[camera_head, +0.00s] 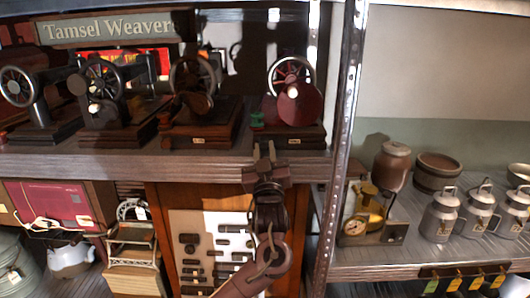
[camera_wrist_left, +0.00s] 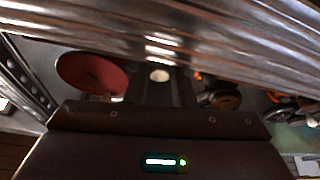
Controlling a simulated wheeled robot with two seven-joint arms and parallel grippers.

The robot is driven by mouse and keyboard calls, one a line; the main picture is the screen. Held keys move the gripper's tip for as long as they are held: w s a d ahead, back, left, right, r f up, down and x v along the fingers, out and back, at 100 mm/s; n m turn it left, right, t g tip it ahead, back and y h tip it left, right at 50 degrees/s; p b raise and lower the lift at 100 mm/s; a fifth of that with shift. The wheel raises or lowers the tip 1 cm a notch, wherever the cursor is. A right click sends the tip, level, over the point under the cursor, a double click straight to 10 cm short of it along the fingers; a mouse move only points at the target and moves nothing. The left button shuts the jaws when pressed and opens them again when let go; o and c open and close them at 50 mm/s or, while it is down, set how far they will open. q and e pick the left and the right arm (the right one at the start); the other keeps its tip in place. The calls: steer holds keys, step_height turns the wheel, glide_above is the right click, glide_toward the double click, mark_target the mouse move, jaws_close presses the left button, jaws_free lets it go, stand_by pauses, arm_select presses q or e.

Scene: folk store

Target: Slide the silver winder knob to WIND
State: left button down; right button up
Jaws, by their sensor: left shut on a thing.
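The sewing machine at the right end of the upper shelf has a dark red disc (camera_head: 299,103) and a spoked wheel (camera_head: 291,72) behind it. My left gripper (camera_head: 264,150) reaches up from below to the shelf's front edge, at the left front of this machine's base. In the left wrist view the gripper's fingers (camera_wrist_left: 168,88) are close together, with a small pale round thing (camera_wrist_left: 159,75), seemingly the silver winder knob, between them. The red disc (camera_wrist_left: 92,72) is beside them there. The knob and any WIND mark cannot be made out in the head view. My right gripper is not in view.
Several dark sewing machines (camera_head: 103,98) stand left along the wooden shelf (camera_head: 120,164). A metal shelf post (camera_head: 342,150) rises close to the right. Milk cans (camera_head: 440,215) and a brass scale (camera_head: 367,213) stand on the right-hand shelf. A tool board (camera_head: 210,235) is below, behind my arm.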

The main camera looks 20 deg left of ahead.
arm_select(q)
steer(key=shift+w+d+b, duration=0.25)
steer(key=shift+d+b, duration=0.05)
steer(key=shift+d, duration=0.65)
steer(key=shift+w+d+b, duration=0.25)
steer(key=shift+d+b, duration=0.05)
steer(key=shift+d, duration=0.65)
steer(key=shift+a, duration=0.15)
steer(key=c, duration=1.5)
jaws_free()
steer(key=shift+o, duration=1.3)
steer(key=shift+d, duration=0.25)
steer(key=shift+a, duration=0.1)
